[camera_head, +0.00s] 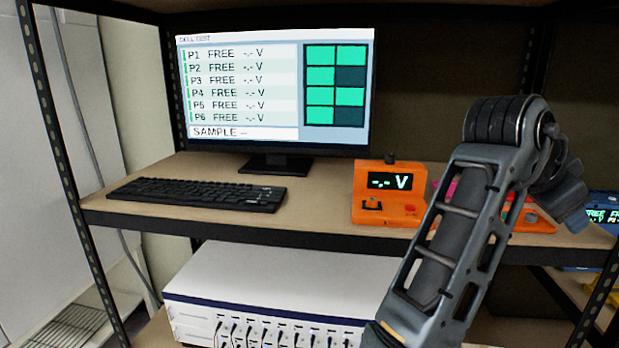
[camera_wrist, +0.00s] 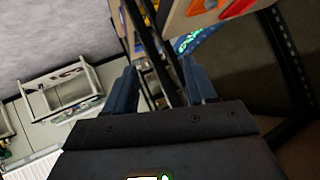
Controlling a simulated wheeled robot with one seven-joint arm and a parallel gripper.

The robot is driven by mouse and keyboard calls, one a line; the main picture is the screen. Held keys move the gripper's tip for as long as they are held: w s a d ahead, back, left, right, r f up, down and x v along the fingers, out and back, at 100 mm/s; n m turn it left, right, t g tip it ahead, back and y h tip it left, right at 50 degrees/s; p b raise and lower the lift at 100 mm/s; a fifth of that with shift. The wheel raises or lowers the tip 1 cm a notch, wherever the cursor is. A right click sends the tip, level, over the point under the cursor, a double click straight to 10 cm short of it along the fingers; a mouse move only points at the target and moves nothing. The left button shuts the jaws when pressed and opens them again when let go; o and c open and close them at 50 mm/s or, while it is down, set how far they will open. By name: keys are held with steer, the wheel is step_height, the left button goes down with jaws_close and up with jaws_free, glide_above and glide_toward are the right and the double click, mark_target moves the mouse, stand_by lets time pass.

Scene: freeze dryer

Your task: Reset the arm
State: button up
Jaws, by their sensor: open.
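My gripper (camera_wrist: 160,86) shows in the wrist view. Its two blue-grey fingers stand apart with nothing held between them. Behind the gap are a dark rack post and shelf parts. In the head view my dark grey arm (camera_head: 462,225) rises from the bottom edge to a bent joint at the upper right, in front of the shelf. The gripper's fingers cannot be made out there.
The rack shelf (camera_head: 330,199) holds a monitor (camera_head: 273,88), a keyboard (camera_head: 198,193) and an orange meter (camera_head: 387,195), partly near my arm. A white instrument (camera_head: 265,285) with cables stands below. A blue device (camera_head: 604,215) sits at the right edge.

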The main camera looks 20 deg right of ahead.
steer(key=w+a+f+n+t+h, duration=0.1)
steer(key=w+f+n+t+h, duration=0.3)
steer(key=n+t, duration=0.65)
steer(key=s+a+f+n+t+y, duration=0.4)
steer(key=a+f+n+t+y, duration=0.25)
steer(key=a+f+n, duration=0.55)
steer(key=s+a+f+n+g+y, duration=0.1)
steer(key=s+a+f+y, duration=0.2)
steer(key=s+a, duration=0.25)
steer(key=s+a+f+n+y, duration=0.2)
steer(key=s+a+f+y, duration=0.25)
steer(key=s, duration=0.25)
steer(key=s+a+r+m, duration=0.2)
steer(key=s+a, duration=0.5)
steer(key=s, duration=0.4)
steer(key=shift+s+r+m+y, duration=0.2)
steer(key=shift+s+m+y, duration=0.05)
steer(key=shift+m+y, duration=0.15)
